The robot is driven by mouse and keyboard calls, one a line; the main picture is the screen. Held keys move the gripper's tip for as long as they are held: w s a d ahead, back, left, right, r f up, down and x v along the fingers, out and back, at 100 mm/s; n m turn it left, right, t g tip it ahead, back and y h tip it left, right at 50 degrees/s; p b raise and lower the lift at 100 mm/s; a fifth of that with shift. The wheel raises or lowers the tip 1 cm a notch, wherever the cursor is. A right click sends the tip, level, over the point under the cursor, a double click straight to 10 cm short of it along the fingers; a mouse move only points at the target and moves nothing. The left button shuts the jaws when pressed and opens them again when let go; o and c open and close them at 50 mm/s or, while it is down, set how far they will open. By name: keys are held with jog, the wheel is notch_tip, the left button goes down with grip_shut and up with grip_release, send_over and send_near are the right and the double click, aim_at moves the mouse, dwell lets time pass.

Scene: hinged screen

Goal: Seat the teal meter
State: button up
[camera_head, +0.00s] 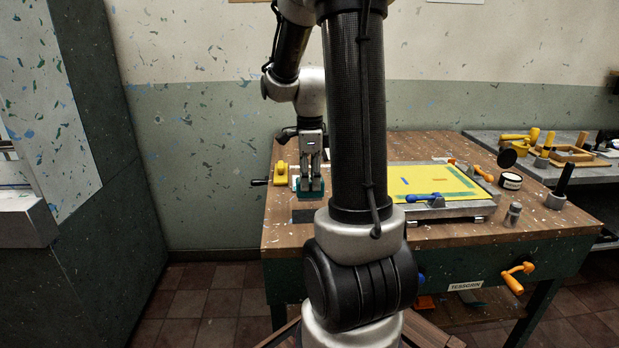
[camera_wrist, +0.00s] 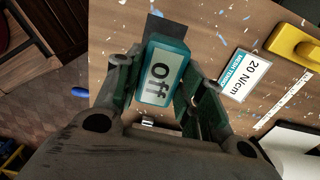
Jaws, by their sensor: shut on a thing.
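The teal meter (camera_wrist: 163,73) is a small teal block with a pale screen that reads "Off", seen in the wrist view. My gripper (camera_wrist: 160,100) is shut on it, with one finger on each side. In the head view the meter (camera_head: 311,196) shows as a teal patch below my gripper (camera_head: 311,180), over the left part of the wooden bench. A dark grey flat patch (camera_wrist: 166,30) lies just beyond the meter in the wrist view, and it also shows in the head view (camera_head: 303,215). I cannot tell whether the meter touches the bench.
A card reading "20 N/cm" (camera_wrist: 244,75) lies beside a yellow block (camera_wrist: 296,45). The hinged screen (camera_head: 432,182), with a yellow-green sheet and blue handle, lies right of my arm. A grey post (camera_head: 513,214) and dark-handled tool (camera_head: 560,187) stand near the right edge.

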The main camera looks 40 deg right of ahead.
aim_at(310, 196)
jog(key=shift+f, duration=2.25)
jog(key=shift+f, duration=0.35)
jog(key=shift+f, duration=0.35)
jog(key=o, duration=1.1)
